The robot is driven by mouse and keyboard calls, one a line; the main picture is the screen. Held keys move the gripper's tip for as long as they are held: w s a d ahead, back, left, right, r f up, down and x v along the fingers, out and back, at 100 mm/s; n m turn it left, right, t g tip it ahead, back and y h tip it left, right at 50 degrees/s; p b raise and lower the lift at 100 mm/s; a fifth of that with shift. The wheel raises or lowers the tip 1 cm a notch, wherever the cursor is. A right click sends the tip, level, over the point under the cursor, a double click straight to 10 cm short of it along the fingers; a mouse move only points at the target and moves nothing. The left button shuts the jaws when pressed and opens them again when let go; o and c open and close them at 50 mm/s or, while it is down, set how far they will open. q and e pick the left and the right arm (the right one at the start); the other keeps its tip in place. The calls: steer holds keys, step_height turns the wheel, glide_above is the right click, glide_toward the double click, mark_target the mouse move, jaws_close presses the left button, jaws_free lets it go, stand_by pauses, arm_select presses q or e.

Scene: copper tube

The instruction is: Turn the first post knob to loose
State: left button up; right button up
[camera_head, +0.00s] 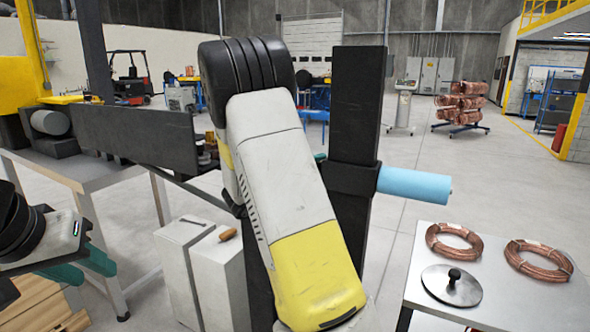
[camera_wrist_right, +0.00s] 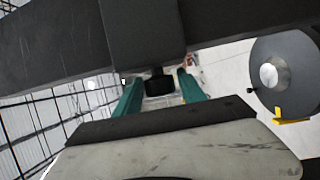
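A dark upright post (camera_head: 355,105) stands mid-view in the head view, with a dark collar around it and a light blue roller (camera_head: 415,185) sticking out to the right. In the right wrist view a black knob (camera_wrist_right: 160,84) sits under a dark block. My right gripper (camera_wrist_right: 161,88) is open, with one teal finger on each side of the knob and small gaps visible. My right arm hides most of this gripper in the head view. My left gripper (camera_head: 90,268) is at the lower left, its teal fingers apart and empty, far from the post.
A table (camera_head: 500,265) at right holds two copper coils (camera_head: 455,242) (camera_head: 538,260) and a round grey disc with a black knob (camera_head: 452,285). A dark horizontal beam (camera_head: 135,135) is at left. A white cabinet (camera_head: 205,265) stands below it. A grey disc (camera_wrist_right: 285,72) is right in the wrist view.

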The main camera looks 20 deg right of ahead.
jaws_close()
steer(key=n+g+y, duration=0.1)
steer(key=y, duration=0.2)
steer(key=shift+y, duration=0.3)
steer(key=n+g+y, duration=0.1)
steer(key=g+y, duration=0.1)
steer(key=y, duration=0.1)
steer(key=shift+r+n+g+y, duration=0.1)
steer(key=shift+n+g+y, duration=0.2)
steer(key=n+g+y, duration=0.1)
steer(key=g+y, duration=0.2)
steer(key=y, duration=0.2)
steer(key=shift+d, duration=0.1)
steer(key=n+g+y, duration=0.1)
steer(key=g+y, duration=0.2)
steer(key=shift+n+g+y, duration=0.4)
steer(key=shift+g+y, duration=0.4)
steer(key=shift+y, duration=0.1)
